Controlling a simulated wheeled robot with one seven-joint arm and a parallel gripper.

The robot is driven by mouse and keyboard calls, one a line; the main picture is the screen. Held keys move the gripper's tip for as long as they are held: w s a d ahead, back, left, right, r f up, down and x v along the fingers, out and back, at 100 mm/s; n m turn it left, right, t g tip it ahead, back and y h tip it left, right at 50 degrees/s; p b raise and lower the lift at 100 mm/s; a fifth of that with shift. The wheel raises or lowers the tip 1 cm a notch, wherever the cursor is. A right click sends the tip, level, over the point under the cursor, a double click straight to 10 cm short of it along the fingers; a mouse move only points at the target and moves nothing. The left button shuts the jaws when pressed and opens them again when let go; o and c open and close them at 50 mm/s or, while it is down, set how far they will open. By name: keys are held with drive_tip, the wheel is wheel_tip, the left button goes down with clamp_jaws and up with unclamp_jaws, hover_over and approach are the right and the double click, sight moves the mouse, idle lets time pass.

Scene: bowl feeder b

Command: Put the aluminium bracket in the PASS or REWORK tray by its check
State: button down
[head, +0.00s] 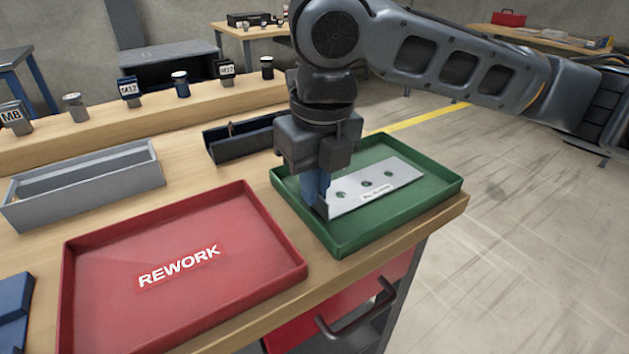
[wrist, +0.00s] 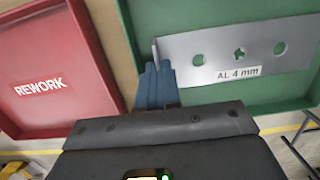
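The aluminium bracket (head: 378,184) is a flat silver plate with a row of holes and a label reading "AL 4 mm" in the wrist view (wrist: 237,50). It is inside the green tray (head: 345,241), low over its floor; I cannot tell whether it rests fully. My gripper (head: 318,200) points down at the bracket's left end. Its blue fingers (wrist: 157,75) look close together on a thin upright edge there. No wording shows on the green tray. The red tray (head: 185,282), marked REWORK, is empty and stands to its left.
A grey open bin (head: 85,187) and a dark bin (head: 240,143) stand behind the trays. Several labelled parts, one marked M8 (head: 14,117), line a raised shelf. A blue object (head: 14,312) lies at the left edge. The table ends just right of the green tray.

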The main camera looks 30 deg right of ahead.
drive_tip(key=c, duration=1.6)
unclamp_jaws()
drive_tip(key=shift+r, duration=0.1)
drive_tip(key=r, duration=0.4)
drive_tip(key=s+r+p, duration=0.1)
drive_tip(key=r, duration=0.3)
drive_tip(key=r+p, duration=0.1)
drive_tip(key=r, duration=0.3)
drive_tip(key=shift+s+r, duration=0.15)
drive_tip(key=shift+s, duration=0.05)
